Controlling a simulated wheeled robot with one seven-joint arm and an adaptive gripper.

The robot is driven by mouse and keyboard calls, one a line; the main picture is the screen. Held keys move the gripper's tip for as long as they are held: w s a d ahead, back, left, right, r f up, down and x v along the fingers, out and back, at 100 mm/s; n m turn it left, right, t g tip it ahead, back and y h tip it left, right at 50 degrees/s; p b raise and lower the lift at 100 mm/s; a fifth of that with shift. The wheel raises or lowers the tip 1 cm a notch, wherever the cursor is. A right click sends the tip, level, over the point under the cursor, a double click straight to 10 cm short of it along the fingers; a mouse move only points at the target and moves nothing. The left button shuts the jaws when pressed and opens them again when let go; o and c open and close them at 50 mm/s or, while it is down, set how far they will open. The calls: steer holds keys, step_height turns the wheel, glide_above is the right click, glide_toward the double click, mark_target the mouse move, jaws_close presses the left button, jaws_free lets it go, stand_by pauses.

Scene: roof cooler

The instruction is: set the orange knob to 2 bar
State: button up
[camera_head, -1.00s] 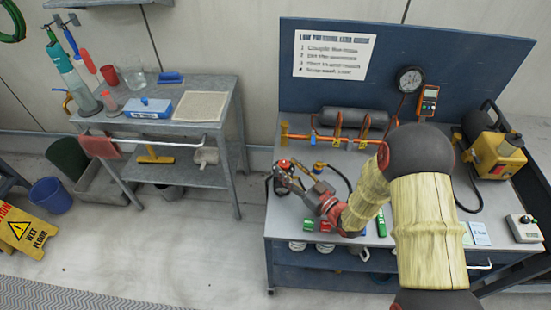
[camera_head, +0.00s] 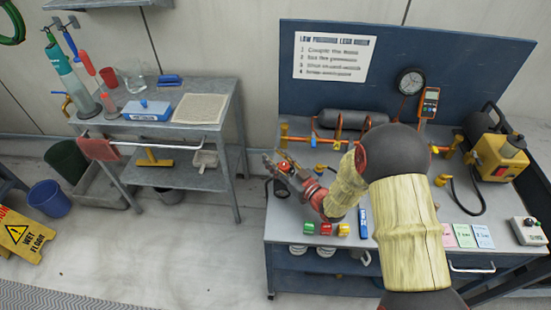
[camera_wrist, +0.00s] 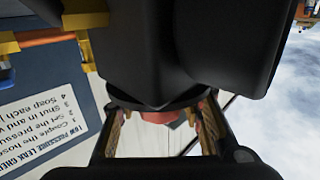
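My gripper (camera_head: 273,168) is at the left end of the workbench, beside the orange-red knob (camera_head: 284,166). In the wrist view my gripper (camera_wrist: 165,125) has its two fingers apart, with a reddish-orange part (camera_wrist: 184,117) showing between them, likely the knob. A large dark body (camera_wrist: 150,50) covers much of that view and hides the upper part. I cannot tell whether the fingers touch the knob. The knob's setting cannot be read. A round dial gauge (camera_head: 410,81) hangs on the blue back panel; its needle is too small to read.
The workbench holds an orange pipe with yellow fittings (camera_head: 320,168), a dark cylinder (camera_head: 350,120), coloured blocks (camera_head: 326,229), a blue marker (camera_head: 362,222) and coloured cards (camera_head: 464,236). A yellow machine (camera_head: 498,158) stands right. A grey cart (camera_head: 225,110) is left, with floor between.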

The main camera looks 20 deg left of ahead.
jaws_close()
steer(key=shift+m+t, duration=0.3)
steer(key=shift+t, duration=0.1)
steer(key=m+t+h+b, duration=0.1)
steer(key=m+t+h, duration=0.1)
steer(key=m+t+h+b, duration=0.1)
steer(key=shift+w+d+f+t+h+b, duration=0.1)
steer(key=shift+w+d+t+h+b, duration=0.2)
steer(key=shift+w+t+h+b, duration=0.1)
steer(key=shift+w+d+m+t+h, duration=0.1)
steer(key=shift+d+m+t+h, duration=0.5)
steer(key=shift+m+h, duration=2.3)
steer(key=shift+w+d+m+h, duration=0.15)
steer(key=shift+d+m+h, duration=1.35)
steer(key=shift+h, duration=2.45)
steer(key=shift+w+d+m+t+h, duration=0.1)
steer(key=shift+d+m+t+h, duration=0.3)
steer(key=shift+m+h, duration=2.7)
steer(key=shift+d+r+n+h, duration=0.2)
steer(key=shift+n+h, duration=0.1)
steer(key=shift+h, duration=0.15)
steer(key=shift+o, duration=0.8)
jaws_free()
